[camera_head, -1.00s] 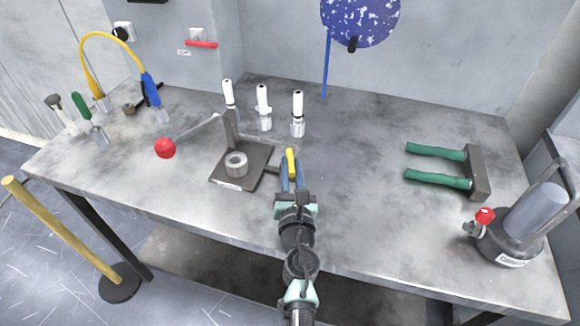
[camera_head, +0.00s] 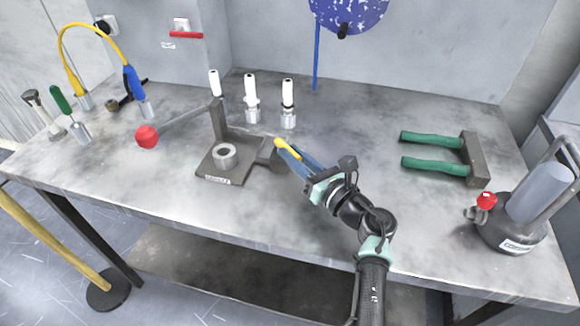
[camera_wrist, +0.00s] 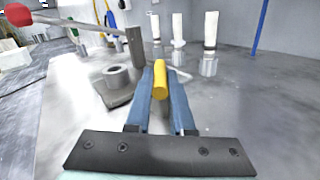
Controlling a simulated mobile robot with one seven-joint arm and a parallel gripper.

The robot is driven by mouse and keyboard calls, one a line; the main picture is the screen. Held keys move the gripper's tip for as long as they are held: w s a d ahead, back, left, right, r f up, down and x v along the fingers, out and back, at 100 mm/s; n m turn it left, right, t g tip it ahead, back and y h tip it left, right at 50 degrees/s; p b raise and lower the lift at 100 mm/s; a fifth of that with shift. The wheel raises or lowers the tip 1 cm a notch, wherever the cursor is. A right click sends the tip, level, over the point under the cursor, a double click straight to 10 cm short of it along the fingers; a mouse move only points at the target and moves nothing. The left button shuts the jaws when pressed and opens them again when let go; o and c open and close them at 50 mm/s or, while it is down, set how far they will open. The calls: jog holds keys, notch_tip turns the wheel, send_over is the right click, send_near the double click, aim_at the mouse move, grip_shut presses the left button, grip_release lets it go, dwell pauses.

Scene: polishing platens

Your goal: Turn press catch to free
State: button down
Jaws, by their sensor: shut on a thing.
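The press (camera_head: 220,125) stands left of the table's centre, with a dark base, a post, a metal ring (camera_head: 223,155) and a lever ending in a red ball (camera_head: 147,137). A dark piece (camera_head: 268,157) sticks out at the base's right side. The yellow catch handle (camera_head: 288,149) is beside it. My gripper (camera_head: 296,156) is shut on this yellow handle and reaches in from the lower right. In the wrist view the yellow handle (camera_wrist: 160,80) lies between my blue fingers. The fingers partly hide how the handle joins the press. The base's label is too small to read.
Several white-topped metal pieces (camera_head: 251,98) stand behind the press. A green-handled tool (camera_head: 435,150) and a grey canister (camera_head: 520,225) with a red knob are at right. A yellow-and-blue hose (camera_head: 100,40) is at left. The table's middle right is clear.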

jog(key=shift+w+d+f+n+g+y+b, duration=0.2)
jog(key=shift+n+g+y+b, duration=0.5)
jog(key=shift+b, duration=0.55)
jog(key=shift+r+y+b, duration=0.15)
jog(key=shift+y+b, duration=0.25)
jog(key=shift+b, duration=0.05)
jog(key=c, duration=0.8)
grip_release()
jog(key=shift+d, duration=0.1)
jog(key=v, duration=1.3)
jog(key=shift+w+r, duration=0.1)
jog(key=shift+r, duration=0.1)
